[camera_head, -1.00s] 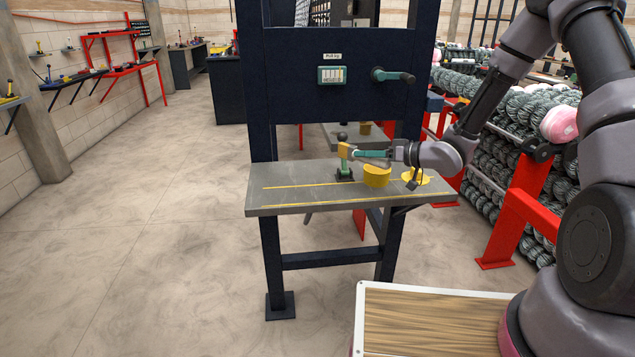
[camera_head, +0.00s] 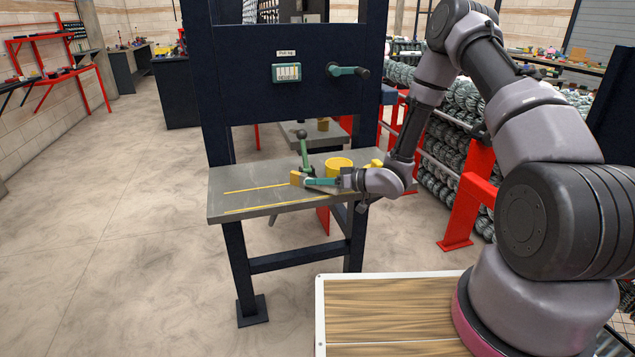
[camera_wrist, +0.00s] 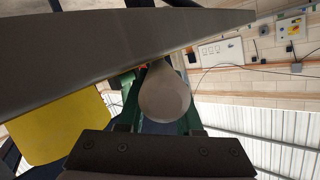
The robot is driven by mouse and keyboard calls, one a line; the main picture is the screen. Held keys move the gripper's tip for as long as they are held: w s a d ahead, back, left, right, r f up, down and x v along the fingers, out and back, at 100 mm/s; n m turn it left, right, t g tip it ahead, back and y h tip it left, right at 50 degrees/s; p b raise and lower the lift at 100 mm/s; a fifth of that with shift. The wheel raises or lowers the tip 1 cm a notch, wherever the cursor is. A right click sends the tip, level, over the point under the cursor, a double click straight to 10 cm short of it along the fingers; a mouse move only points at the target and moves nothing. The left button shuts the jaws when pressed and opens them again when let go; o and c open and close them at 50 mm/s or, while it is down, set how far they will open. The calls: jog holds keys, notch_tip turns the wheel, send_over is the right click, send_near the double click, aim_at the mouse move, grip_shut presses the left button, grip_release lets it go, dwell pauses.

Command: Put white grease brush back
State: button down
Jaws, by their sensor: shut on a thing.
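My gripper (camera_head: 313,183) reaches in from the right over the grey bench (camera_head: 245,207), with its teal fingers pointing left. It is shut on the white grease brush, whose pale rounded end (camera_wrist: 165,95) shows between the fingers in the wrist view. The rest of the brush is hidden or too small to tell in the head view. A yellow block-like piece (camera_head: 297,179) shows at the fingertips; I cannot tell whether it belongs to the brush. A yellow cup (camera_head: 339,168) stands on the bench just behind my gripper. It also appears yellow at left in the wrist view (camera_wrist: 55,128).
A green lever with a dark knob (camera_head: 303,147) rises from the bench behind my fingertips. Dark uprights and a crossbeam (camera_head: 235,85) frame the bench. A red stand (camera_head: 470,205) and wire coils are at right. The bench's left part is clear.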

jog(key=c, duration=0.6)
grip_release()
